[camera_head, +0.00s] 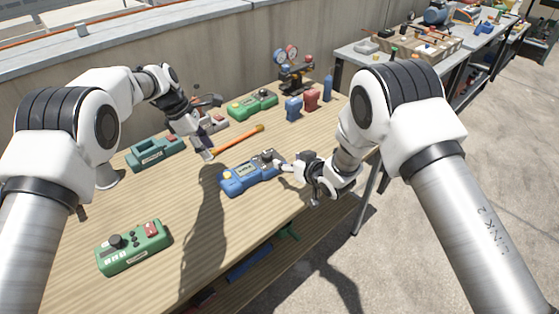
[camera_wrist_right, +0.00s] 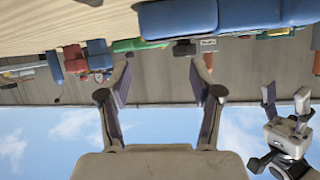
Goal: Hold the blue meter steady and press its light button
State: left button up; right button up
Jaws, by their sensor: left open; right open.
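The blue meter (camera_head: 248,174) lies on the wooden table near its front right edge, with a yellow button at its left end, a display in the middle and a dark knob at its right end. My right gripper (camera_head: 283,165) is open beside the knob end; I cannot tell whether it touches. In the right wrist view, its spread fingers (camera_wrist_right: 161,85) hold nothing, and a blue body, apparently the meter (camera_wrist_right: 178,19), shows at the top. My left gripper (camera_head: 207,150) is open and empty, low over the table, behind and left of the meter.
An orange rod (camera_head: 237,139) lies behind the meter. Green devices stand at front left (camera_head: 133,247), left (camera_head: 156,151) and back (camera_head: 252,105). Small blue (camera_head: 293,108) and red (camera_head: 311,99) items and a gauge set (camera_head: 294,73) stand at the back right. The table before the meter is clear.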

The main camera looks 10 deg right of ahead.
aim_at(268, 155)
jog(key=a+n, duration=0.1)
jog(key=a+r+n+y, duration=0.1)
jog(key=a, duration=0.1)
jog(key=shift+s, duration=0.1)
jog(key=shift+w+a+f, duration=0.15)
jog(key=shift+w+a, duration=0.05)
jog(key=shift+w, duration=0.1)
jog(key=x, duration=0.6)
jog(key=shift+w+a+f, duration=0.15)
jog(key=shift+w, duration=0.2)
pick_arm(q)
jog(key=shift+d, duration=0.2)
pick_arm(e)
grip_shut()
pick_arm(q)
grip_shut()
pick_arm(e)
jog(key=shift+s, duration=0.1)
